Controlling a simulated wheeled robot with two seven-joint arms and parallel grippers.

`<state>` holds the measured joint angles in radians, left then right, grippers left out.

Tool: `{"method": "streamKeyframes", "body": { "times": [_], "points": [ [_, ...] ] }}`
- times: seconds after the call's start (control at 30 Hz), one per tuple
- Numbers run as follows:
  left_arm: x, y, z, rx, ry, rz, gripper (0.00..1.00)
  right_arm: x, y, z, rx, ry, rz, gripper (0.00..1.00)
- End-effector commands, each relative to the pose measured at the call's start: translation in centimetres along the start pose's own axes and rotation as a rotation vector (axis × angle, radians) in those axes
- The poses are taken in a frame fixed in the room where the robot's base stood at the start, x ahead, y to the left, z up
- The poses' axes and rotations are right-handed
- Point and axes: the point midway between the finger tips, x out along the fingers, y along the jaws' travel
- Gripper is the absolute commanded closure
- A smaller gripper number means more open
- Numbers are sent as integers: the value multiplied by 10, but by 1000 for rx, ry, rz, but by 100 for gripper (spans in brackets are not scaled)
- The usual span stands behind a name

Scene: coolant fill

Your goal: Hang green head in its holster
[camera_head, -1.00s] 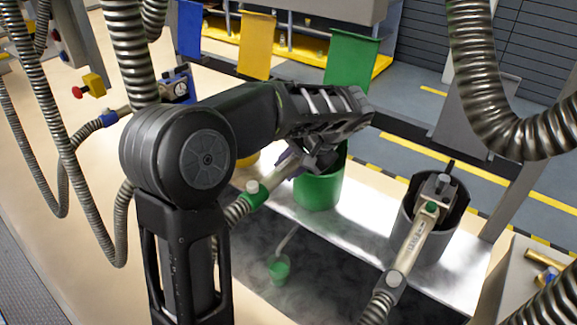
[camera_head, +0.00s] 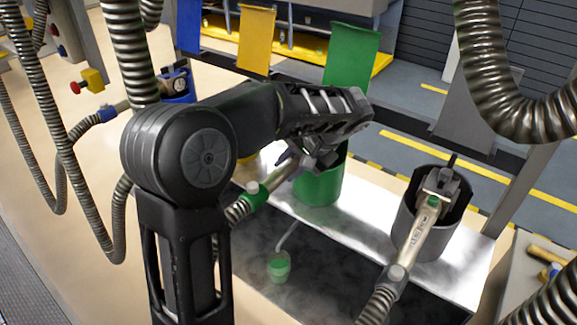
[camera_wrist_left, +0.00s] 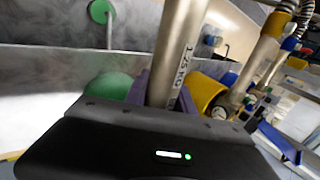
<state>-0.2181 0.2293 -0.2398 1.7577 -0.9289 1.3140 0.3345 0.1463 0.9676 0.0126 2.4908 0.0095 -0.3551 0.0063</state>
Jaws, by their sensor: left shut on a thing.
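The green head (camera_head: 285,174) is a metal tube with a green collar and a ribbed hose at its lower left end. My left gripper (camera_head: 303,160) is shut on it, tilted, beside and partly over the rim of the green holster (camera_head: 321,187). My gripper and arm hide the head's far end, so I cannot tell whether it is inside the holster. In the left wrist view the purple fingers (camera_wrist_left: 148,92) close around the metal tube (camera_wrist_left: 180,55), marked 1.25 KG. A green rounded shape behind them appears to be the holster (camera_wrist_left: 108,85). My right gripper is not in view.
A grey holster (camera_head: 404,228) holds another head (camera_head: 420,222) at the right. A yellow holster (camera_wrist_left: 206,92) and a blue-collared head (camera_head: 178,86) are to the left. Ribbed hoses hang at both sides.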

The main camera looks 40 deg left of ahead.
Motion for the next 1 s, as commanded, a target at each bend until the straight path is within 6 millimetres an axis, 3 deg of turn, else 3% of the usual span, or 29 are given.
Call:
{"method": "streamKeyframes", "body": {
  "times": [0.77, 0.8, 1.0],
  "points": [
    [14, 10, 0, 0, 0, 0, 100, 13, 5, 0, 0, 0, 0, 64],
    [14, 9, 0, 0, 0, 0, 69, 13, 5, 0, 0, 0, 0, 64],
    [14, 9, 0, 0, 0, 0, 53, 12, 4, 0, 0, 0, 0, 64]
  ]
}}
